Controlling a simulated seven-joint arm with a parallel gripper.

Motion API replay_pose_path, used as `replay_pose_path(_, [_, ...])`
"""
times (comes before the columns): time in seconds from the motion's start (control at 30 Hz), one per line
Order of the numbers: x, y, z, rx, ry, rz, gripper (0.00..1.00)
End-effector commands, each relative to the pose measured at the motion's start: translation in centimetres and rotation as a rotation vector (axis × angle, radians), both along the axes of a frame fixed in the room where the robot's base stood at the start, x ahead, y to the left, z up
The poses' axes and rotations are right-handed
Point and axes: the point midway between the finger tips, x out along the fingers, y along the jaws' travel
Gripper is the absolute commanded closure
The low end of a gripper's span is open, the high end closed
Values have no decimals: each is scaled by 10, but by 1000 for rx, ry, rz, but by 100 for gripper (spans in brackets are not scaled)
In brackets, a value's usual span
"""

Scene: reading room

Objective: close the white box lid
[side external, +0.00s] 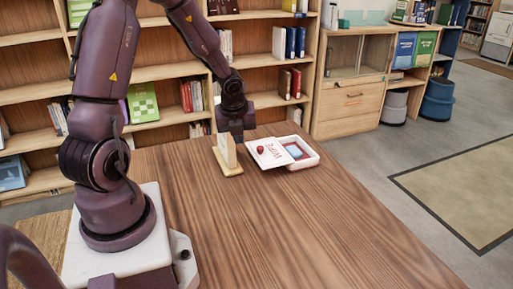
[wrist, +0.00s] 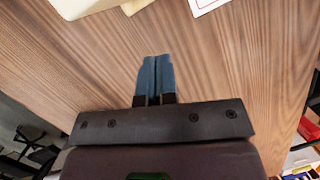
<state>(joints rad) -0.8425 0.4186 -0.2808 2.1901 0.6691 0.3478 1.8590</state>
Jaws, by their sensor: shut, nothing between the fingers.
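The white box (side external: 312,163) stands on the table with its top open, and something pale blue and red shows inside. Its white lid (side external: 278,158) is tipped open to the left, with red lettering and a round red knob (side external: 260,150). A pale corner with a red line, seemingly the lid, shows at the top edge of the wrist view (wrist: 203,4). My gripper (wrist: 155,60) is shut and empty, its blue fingers together over bare wood. In the side view it hangs left of the lid, fingertips partly hidden behind a cream upright piece.
The cream upright piece on a flat base (side external: 230,170) stands left of the lid, close to my gripper. The wooden table (side external: 300,230) is clear toward the front and right. Bookshelves (side external: 170,70) stand behind the table.

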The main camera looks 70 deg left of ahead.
Motion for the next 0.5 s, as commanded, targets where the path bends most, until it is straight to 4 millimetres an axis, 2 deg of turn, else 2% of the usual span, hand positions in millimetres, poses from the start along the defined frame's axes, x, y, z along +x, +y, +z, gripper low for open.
replay_pose_path(0.03, [9, 1, 3, 34, -3, -134, 100])
replay_pose_path(0.1, [15, 3, 6, 76, 0, -280, 100])
replay_pose_path(0.2, [19, 4, 7, 108, 12, -407, 100])
replay_pose_path(0.37, [20, 4, 5, 122, 25, -476, 100])
replay_pose_path(0.5, [23, 6, -8, 119, 28, -479, 100])
